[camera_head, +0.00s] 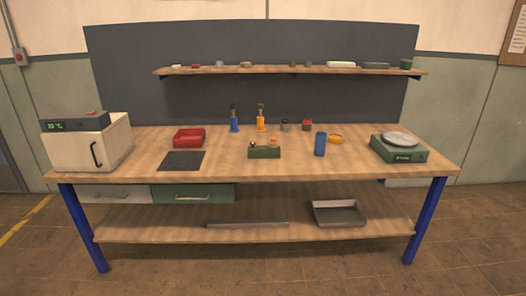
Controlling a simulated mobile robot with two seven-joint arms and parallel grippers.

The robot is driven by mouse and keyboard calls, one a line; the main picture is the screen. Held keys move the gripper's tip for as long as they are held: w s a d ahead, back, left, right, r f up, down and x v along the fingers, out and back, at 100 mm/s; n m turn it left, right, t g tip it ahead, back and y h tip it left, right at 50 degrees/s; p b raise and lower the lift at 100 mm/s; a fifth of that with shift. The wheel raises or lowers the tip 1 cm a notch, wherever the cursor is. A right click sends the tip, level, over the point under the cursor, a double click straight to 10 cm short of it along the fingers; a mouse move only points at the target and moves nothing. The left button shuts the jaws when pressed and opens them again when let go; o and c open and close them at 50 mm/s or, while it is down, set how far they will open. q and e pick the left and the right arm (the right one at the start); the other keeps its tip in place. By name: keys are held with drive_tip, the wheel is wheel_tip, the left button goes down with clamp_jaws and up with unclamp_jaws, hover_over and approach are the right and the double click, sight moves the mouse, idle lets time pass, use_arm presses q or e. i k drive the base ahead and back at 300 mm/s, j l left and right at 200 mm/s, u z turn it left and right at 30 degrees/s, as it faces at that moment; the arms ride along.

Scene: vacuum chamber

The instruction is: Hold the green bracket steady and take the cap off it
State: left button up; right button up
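A small green block-like bracket (264,152) stands on the workbench near its middle. On its top are a small dark and white piece (253,144) at the left and a small orange piece (273,142) at the right. I cannot tell which of these is the cap. Neither of my grippers shows in the head view.
The wooden workbench (225,165) also bears a white box-shaped device (88,146), a red tray (188,138), a dark mat (182,161), a blue cylinder (320,144) close right of the bracket, an orange round dish (335,139) and a green scale (398,150). Bench front is clear.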

sight(259, 151)
drive_tip(key=i+j, duration=0.1)
drive_tip(key=i, duration=0.65)
drive_tip(key=i+j, duration=0.1)
drive_tip(key=i, duration=0.6)
